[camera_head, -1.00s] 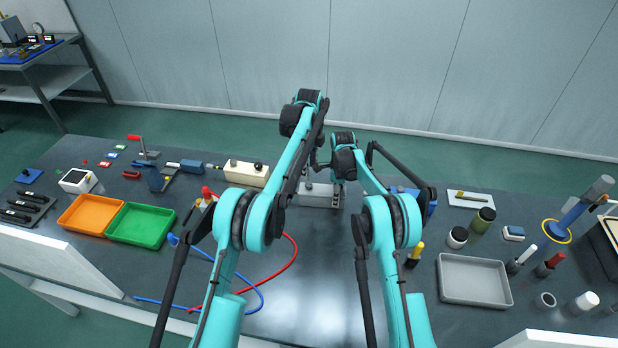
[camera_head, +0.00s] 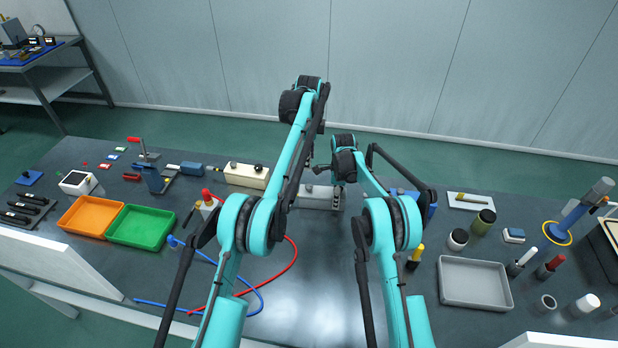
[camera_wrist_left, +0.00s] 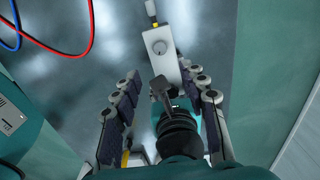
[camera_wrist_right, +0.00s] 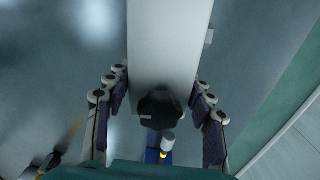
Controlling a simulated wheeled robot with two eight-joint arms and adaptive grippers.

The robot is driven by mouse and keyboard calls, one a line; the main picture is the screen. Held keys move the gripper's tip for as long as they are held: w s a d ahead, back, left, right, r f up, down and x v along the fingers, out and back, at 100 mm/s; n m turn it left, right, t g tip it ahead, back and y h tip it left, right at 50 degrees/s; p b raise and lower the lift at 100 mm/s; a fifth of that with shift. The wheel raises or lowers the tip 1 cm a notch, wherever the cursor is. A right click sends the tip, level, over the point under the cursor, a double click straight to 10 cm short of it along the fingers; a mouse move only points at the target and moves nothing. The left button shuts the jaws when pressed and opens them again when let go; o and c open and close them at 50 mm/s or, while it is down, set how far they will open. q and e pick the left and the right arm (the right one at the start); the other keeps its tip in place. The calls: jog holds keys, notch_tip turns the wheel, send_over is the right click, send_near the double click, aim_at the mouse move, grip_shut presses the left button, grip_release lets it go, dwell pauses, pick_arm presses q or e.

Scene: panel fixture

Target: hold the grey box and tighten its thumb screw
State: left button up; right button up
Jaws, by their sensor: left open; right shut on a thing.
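The grey box (camera_head: 317,197) lies on the bench in the middle of the head view, partly hidden by my arms. My left gripper (camera_head: 313,160) is open and empty above the box's left part.
Red and blue hoses (camera_head: 291,262) curve in front. Green (camera_head: 143,226) and orange trays lie left. A grey tray (camera_head: 474,281) lies right. Bench in front of the box is mostly clear.

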aim_at(309, 186)
pick_arm(q)
notch_tip(309, 186, down, 12)
jog(key=shift+r, duration=0.1)
dwell(0.4)
jog(key=shift+c, duration=0.2)
grip_shut()
